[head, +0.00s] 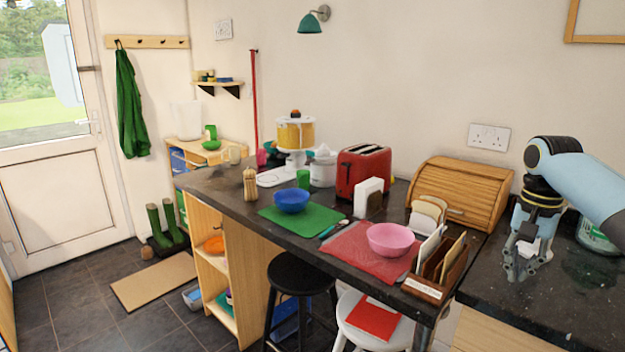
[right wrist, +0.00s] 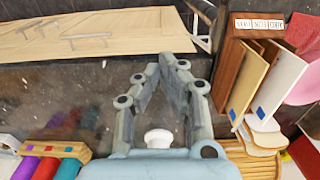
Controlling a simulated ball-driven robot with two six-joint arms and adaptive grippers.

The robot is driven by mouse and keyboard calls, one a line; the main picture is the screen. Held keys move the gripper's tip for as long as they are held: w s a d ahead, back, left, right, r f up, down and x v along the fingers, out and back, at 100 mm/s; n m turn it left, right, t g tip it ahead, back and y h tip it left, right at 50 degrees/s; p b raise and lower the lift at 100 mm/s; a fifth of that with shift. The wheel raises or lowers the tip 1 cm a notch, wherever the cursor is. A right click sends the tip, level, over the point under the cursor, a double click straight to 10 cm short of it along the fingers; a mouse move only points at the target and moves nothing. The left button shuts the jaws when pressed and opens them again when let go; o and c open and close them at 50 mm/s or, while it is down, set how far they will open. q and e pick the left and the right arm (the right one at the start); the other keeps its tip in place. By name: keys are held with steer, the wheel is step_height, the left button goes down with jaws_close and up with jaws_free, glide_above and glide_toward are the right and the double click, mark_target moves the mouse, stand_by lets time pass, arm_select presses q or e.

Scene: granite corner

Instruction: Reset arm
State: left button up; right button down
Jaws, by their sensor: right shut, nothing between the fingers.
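My right gripper (head: 522,272) hangs fingers-down over the dark speckled worktop at the right of the head view, below my pale blue arm. In the right wrist view the gripper (right wrist: 171,62) shows its grey fingers drawn together at the tips, with nothing held between them. A small white object (right wrist: 158,138) shows beyond the fingers near the gripper's base in that view. It is partly hidden behind the gripper in the head view. My left gripper is not in view.
A wooden letter rack (head: 428,288) stands left of the gripper; it also shows in the wrist view (right wrist: 232,80). A wooden bread bin (head: 465,188) is behind it. A green-labelled container (head: 594,238) stands to the right. The worktop (head: 500,300) in front of the gripper is bare.

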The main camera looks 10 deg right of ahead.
steer(key=s+a+f+g+b, duration=0.1)
steer(key=s+a+f+b, duration=0.2)
steer(key=s+f, duration=0.8)
steer(key=s+a+f+n+g+b, duration=0.1)
steer(key=s+a+f+g+b, duration=0.2)
steer(key=s+f, duration=0.8)
steer(key=s+a+f+b, duration=0.2)
steer(key=s+f+b, duration=0.25)
steer(key=f, duration=1.25)
steer(key=s+a+f+n+t+b, duration=0.1)
steer(key=s+a+f+n+b, duration=0.25)
steer(key=s+f, duration=0.9)
steer(key=s+a+f+n+b, duration=0.35)
steer(key=s+f, duration=0.55)
steer(key=s, duration=0.7)
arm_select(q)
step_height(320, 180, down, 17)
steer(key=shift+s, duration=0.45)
arm_select(e)
steer(key=w+n+t, duration=0.1)
steer(key=w+t, duration=0.1)
steer(key=w, duration=0.1)
steer(key=w+n+t, duration=0.1)
steer(key=w+t, duration=0.1)
steer(key=shift+a+f+n+h, duration=0.2)
steer(key=shift+a+n+h, duration=0.1)
steer(key=shift+a+h, duration=0.1)
